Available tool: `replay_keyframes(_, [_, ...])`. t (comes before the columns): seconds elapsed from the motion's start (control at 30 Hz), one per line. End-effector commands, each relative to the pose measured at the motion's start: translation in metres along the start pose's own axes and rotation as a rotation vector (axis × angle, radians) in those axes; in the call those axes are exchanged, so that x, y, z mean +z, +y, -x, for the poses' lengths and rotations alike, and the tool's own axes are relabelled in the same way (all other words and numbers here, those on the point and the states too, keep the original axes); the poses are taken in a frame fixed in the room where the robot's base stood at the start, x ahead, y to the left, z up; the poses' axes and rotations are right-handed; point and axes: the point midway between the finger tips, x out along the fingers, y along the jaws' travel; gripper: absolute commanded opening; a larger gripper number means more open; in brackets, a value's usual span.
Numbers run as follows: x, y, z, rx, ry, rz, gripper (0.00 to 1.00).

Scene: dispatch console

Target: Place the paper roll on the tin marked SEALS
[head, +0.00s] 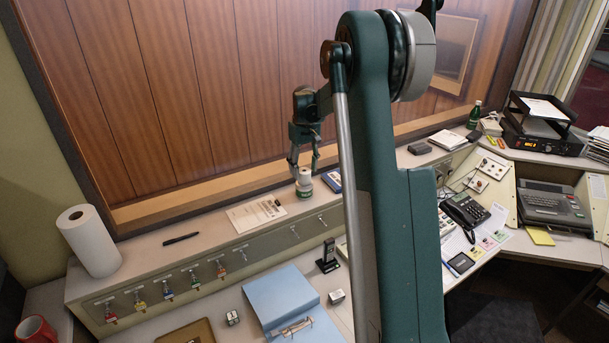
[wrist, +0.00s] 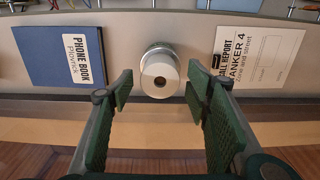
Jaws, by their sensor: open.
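A small white paper roll (wrist: 160,77) with a dark core hole is in the middle of the wrist view. The tin (wrist: 157,48) shows as a wider grey rim behind the roll in the wrist view. I cannot read SEALS on it. My gripper (head: 304,164) is open just above the roll. In the wrist view my gripper (wrist: 159,92) has a finger on each side of the roll, with gaps.
A blue phone book (wrist: 62,55) and a call report sheet (wrist: 255,68) lie on either side of the tin on the shelf. A large paper towel roll (head: 88,241) stands at far left. A wood-panelled wall (head: 200,90) rises behind the shelf.

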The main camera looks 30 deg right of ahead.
Motion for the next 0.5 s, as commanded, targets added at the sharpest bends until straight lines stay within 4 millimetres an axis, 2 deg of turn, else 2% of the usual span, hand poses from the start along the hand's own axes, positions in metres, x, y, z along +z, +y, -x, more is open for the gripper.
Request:
replay_keyframes(0.3, [0.0,0.0,0.052,0.0,0.0,0.0,0.48])
replay_keyframes(0.5, [0.0,0.0,0.075,0.0,0.0,0.0,0.48])
